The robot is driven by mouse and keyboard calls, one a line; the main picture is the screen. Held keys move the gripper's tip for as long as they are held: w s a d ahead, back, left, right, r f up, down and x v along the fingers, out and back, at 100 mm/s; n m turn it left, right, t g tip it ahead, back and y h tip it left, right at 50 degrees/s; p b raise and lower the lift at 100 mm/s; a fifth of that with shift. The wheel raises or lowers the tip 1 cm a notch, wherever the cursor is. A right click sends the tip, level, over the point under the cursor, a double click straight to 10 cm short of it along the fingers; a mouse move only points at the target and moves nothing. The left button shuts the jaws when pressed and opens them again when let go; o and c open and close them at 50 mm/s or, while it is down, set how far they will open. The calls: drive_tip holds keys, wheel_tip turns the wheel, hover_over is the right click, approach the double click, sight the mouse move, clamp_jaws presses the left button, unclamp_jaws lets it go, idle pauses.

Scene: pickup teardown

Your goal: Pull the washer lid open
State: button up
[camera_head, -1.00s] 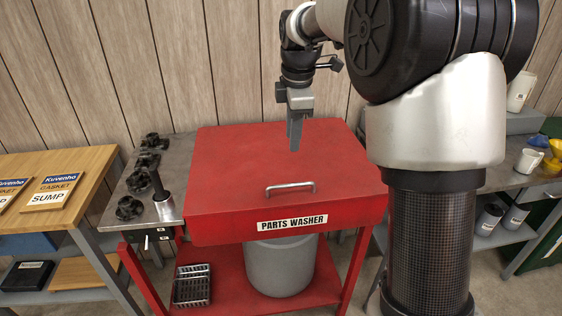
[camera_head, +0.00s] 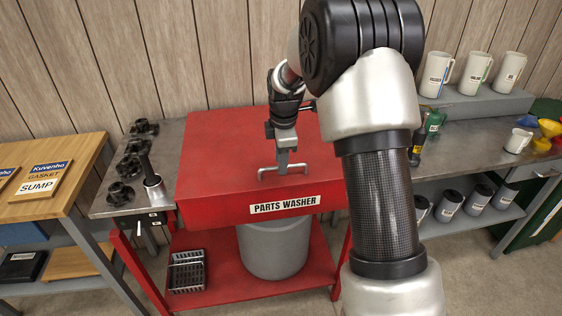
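The red parts washer lid (camera_head: 222,150) lies flat and closed on the washer, with a "PARTS WASHER" label (camera_head: 284,204) on its front face. A silver bar handle (camera_head: 264,175) is fixed near the lid's front edge. My gripper (camera_head: 282,170) points down at the handle, its fingers overlapping the middle of the bar in the picture. I cannot tell whether the fingers are closed on the bar or just beside it. My arm hides the lid's right part.
A grey metal bench with several black parts (camera_head: 122,193) stands left of the washer. A wooden table (camera_head: 72,196) is farther left. A grey bucket (camera_head: 272,250) and a black basket (camera_head: 187,272) sit on the red lower shelf. White jugs (camera_head: 474,72) stand at the right.

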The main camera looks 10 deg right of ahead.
drive_tip(key=shift+f, duration=0.25)
clamp_jaws()
